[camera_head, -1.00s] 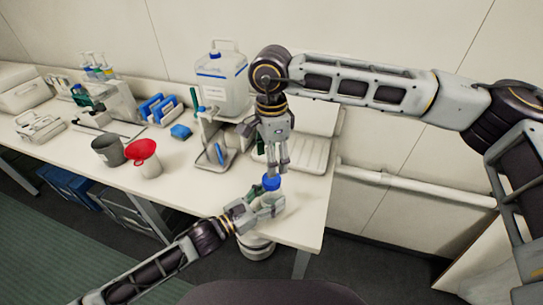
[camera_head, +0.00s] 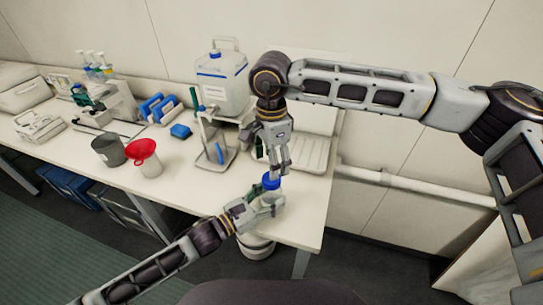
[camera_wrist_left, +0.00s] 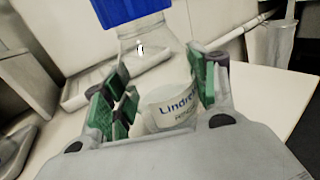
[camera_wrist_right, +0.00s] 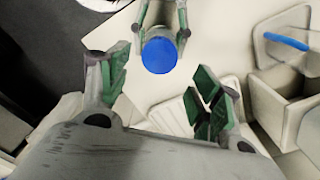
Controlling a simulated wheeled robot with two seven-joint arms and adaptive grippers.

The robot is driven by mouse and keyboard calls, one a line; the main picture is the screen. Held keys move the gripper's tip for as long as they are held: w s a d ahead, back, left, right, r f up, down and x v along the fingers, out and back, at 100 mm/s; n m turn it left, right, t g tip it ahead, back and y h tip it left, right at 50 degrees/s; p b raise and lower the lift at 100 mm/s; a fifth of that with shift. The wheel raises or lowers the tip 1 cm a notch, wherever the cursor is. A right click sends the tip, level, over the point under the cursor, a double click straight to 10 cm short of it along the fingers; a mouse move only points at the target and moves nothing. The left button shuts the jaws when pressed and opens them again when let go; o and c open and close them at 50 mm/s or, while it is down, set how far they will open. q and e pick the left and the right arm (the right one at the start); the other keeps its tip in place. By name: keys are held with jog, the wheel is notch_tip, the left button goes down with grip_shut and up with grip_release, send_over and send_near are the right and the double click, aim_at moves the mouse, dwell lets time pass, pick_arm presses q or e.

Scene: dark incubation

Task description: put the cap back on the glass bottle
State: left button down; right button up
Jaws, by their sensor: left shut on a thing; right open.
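The clear glass bottle (camera_head: 274,200) stands upright at the front right of the bench, and its label shows in the left wrist view (camera_wrist_left: 172,108). The blue cap (camera_head: 271,182) sits on top of its neck; whether it is tightened I cannot tell. The cap shows from above in the right wrist view (camera_wrist_right: 159,54). My left gripper (camera_head: 262,207) is shut on the bottle's body, with a finger on each side. My right gripper (camera_head: 280,172) points down just above the cap. Its fingers are apart and empty in the right wrist view (camera_wrist_right: 160,88), clear of the cap.
A stand (camera_head: 215,155) and a white carboy (camera_head: 221,80) are behind the bottle. A red funnel cup (camera_head: 143,150) and a grey beaker (camera_head: 108,151) stand to the left. The bench's right edge is close to the bottle.

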jog(key=shift+f, duration=3.4)
jog(key=shift+c, duration=0.5)
jog(key=c, duration=1)
jog(key=shift+o, duration=0.2)
jog(key=shift+m, duration=0.3)
jog(key=m, duration=0.4)
jog(key=o, duration=1.2)
